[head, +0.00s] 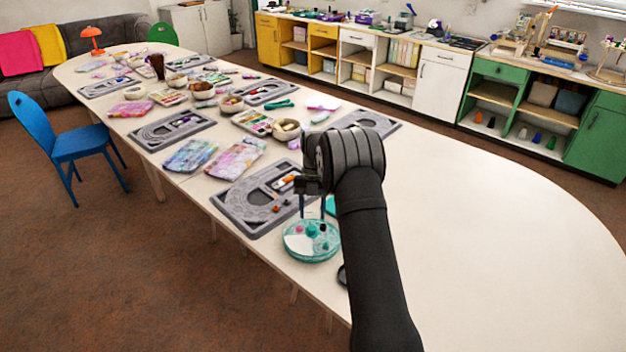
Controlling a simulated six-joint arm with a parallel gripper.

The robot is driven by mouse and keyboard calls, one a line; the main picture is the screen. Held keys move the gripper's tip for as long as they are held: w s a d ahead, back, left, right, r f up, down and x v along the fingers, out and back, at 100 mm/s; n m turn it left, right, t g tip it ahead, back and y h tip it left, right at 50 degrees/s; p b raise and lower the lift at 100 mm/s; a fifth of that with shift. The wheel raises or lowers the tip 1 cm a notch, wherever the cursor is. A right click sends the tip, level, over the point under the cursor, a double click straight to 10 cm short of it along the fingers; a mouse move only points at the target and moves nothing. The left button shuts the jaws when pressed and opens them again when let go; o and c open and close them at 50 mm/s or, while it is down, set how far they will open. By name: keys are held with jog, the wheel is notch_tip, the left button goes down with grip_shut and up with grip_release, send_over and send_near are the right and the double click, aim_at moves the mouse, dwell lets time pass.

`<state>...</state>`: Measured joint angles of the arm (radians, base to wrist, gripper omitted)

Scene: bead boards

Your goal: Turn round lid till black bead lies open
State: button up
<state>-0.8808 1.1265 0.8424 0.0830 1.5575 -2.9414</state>
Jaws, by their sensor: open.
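A round teal box (312,250) with a clear, teal-rimmed lid sits on the white table, close to its left front edge. A pink bead and teal beads show in it. A small black spot shows at its right back, close to a fingertip; I cannot tell whether it is the black bead or the fingertip. A pale wedge shows at the lid's front left. My gripper (312,215) points down over the box, open, with its two fingers apart above the lid. I cannot tell whether the fingertips touch the lid.
A grey bead board (235,206) lies just behind and left of the box. A dark round object (342,276) is partly hidden by my arm. More boards, patterned sheets (235,158) and bowls (286,130) fill the table's far left. The right side is bare.

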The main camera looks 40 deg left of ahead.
jog(key=v, duration=1.2)
jog(key=shift+r, duration=0.35)
jog(key=c, duration=0.5)
jog(key=shift+f+m+y, duration=0.3)
jog(key=shift+f+m, duration=0.05)
jog(key=shift+m, duration=0.25)
jog(key=c, duration=0.4)
notch_tip(320, 180, down, 4)
jog(key=m+y, duration=0.2)
jog(key=m, duration=0.2)
jog(key=m+y, duration=0.2)
jog(key=m, duration=0.3)
jog(key=shift+s+d+g, duration=0.15)
jog(key=shift+s+g, duration=0.05)
jog(key=shift+g, duration=0.2)
grip_shut()
jog(key=w+d+f+m+t+y, duration=0.1)
jog(key=d+f+m+t+y, duration=0.2)
jog(key=m, duration=0.9)
jog(key=w+d+f+m+t+y, duration=0.1)
jog(key=d+f+m+y, duration=0.2)
jog(key=m, duration=0.9)
jog(key=x, duration=0.7)
jog(key=shift+s+d+f, duration=0.15)
jog(key=shift+s+f, duration=0.05)
jog(key=shift+f, duration=0.4)
